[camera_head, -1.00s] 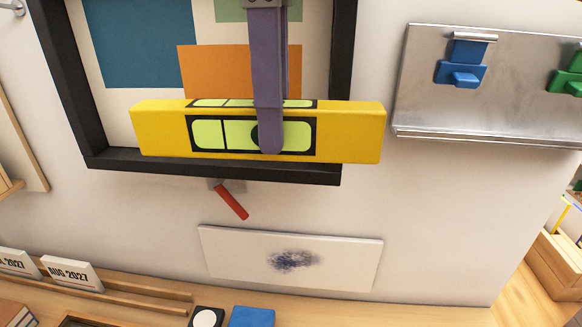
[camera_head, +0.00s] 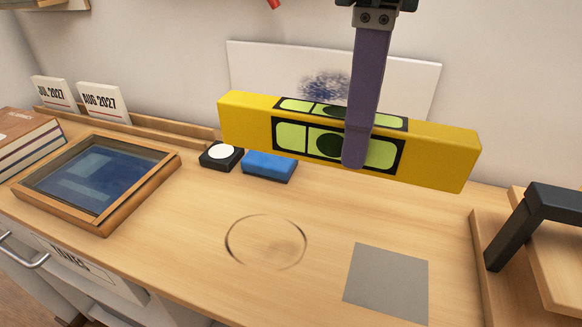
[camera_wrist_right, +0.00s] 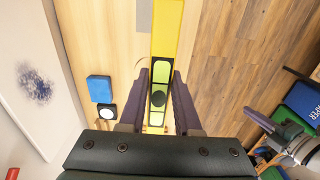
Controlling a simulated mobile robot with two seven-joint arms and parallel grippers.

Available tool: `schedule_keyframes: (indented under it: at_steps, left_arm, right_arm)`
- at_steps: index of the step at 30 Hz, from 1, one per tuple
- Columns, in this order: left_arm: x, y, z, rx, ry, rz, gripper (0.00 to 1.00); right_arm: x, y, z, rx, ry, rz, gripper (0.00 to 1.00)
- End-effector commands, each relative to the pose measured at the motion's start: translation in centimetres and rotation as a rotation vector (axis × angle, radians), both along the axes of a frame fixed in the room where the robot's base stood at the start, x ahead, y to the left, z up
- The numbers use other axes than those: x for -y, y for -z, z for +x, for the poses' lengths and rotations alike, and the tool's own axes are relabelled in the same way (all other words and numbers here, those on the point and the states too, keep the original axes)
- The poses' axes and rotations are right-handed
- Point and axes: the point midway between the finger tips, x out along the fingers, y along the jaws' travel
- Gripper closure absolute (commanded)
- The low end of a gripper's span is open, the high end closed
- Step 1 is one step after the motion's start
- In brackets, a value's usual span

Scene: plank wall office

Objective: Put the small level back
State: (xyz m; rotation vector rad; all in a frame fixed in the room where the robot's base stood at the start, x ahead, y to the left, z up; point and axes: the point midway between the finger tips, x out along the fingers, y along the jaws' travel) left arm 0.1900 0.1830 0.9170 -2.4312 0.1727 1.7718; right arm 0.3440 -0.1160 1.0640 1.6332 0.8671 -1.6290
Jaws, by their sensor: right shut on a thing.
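The small level is a yellow bar (camera_head: 440,158) with green vial windows. It is held in the air above the desk in the head view, its right end tilted slightly down. My right gripper (camera_head: 354,160) comes from above and is shut on the level near its middle, over the windows. In the right wrist view, the fingers (camera_wrist_right: 158,92) stand on both sides of the level (camera_wrist_right: 165,35).
The wooden desk (camera_head: 200,215) has a dark ring mark and a grey square (camera_head: 387,284), both bare. A framed picture (camera_head: 95,180), a blue block (camera_head: 269,166) and a black item with a white disc (camera_head: 221,155) lie left. A wooden stand with a black bar (camera_head: 520,215) is at right.

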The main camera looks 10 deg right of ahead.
Motion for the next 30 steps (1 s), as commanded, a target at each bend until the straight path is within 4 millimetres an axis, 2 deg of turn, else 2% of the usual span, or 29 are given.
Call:
schedule_keyframes:
  at_steps: [1, 9, 12, 20, 25, 30]
  left_arm:
    - [0.0, 1.1, 0.0, 0.001, 0.001, 0.001, 1.0]
    - [-0.1, 2.3, 0.0, 0.001, 0.0, 0.002, 1.0]
    - [0.0, 2.7, 0.1, 0.002, 0.0, 0.002, 1.0]
    - [0.0, 3.2, 0.1, 0.002, 0.0, 0.001, 1.0]
    - [0.1, 4.0, 0.1, 0.002, -0.003, -0.005, 1.0]
    - [0.2, 4.0, 0.1, 0.002, -0.006, -0.009, 1.0]
  right_arm:
    - [0.0, 2.0, -0.2, -0.006, 0.001, 0.002, 1.0]
    - [0.1, 9.7, -0.1, -0.005, 0.001, -0.002, 1.0]
    - [0.0, 11.9, -0.1, -0.003, 0.001, -0.001, 1.0]
    - [0.0, 14.6, -0.1, -0.001, 0.0, 0.0, 1.0]
    - [0.0, 17.3, -0.1, -0.002, 0.0, -0.001, 1.0]
    - [0.0, 18.0, 0.0, 0.0, 0.0, 0.0, 1.0]
